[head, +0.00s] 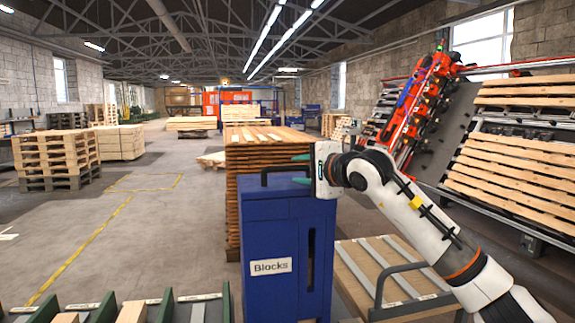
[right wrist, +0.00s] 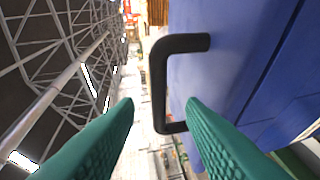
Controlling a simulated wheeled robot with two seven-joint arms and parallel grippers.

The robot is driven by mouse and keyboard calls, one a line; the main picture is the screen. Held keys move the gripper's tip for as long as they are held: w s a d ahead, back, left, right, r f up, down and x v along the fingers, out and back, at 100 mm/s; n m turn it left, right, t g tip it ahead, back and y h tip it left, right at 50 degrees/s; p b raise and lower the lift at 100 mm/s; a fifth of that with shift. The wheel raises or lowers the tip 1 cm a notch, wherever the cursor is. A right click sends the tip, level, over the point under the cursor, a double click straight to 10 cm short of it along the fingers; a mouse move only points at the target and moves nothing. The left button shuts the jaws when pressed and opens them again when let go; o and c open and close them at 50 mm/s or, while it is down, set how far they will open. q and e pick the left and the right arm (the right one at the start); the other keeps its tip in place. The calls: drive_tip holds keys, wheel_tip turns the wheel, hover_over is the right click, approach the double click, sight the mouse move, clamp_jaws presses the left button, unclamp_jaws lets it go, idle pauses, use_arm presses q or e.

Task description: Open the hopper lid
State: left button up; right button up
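The blue hopper (head: 266,244) stands upright in the middle of the head view, with a white "Blocks" label on its front. Its lid (head: 285,189) lies flat on top and looks closed. A black bar handle (head: 276,168) rises from the lid; it also shows large in the right wrist view (right wrist: 158,85). My right gripper (head: 299,170) is at the handle's right end, its green fingers apart and pointing left. In the right wrist view the handle appears between the open fingertips (right wrist: 160,108); I see no contact. My left gripper is out of view.
Stacked wooden boards (head: 262,145) stand right behind the hopper. A pallet with a grey rail (head: 385,270) is at its right. Green-divided bins (head: 165,305) are at the front left. The floor to the left (head: 150,220) is open.

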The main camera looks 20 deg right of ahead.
sight(290, 169)
drive_tip(key=p+x, duration=0.1)
drive_tip(key=x, duration=0.4)
drive_tip(key=shift+w+f, duration=0.15)
drive_tip(key=shift+w, duration=0.2)
clamp_jaws()
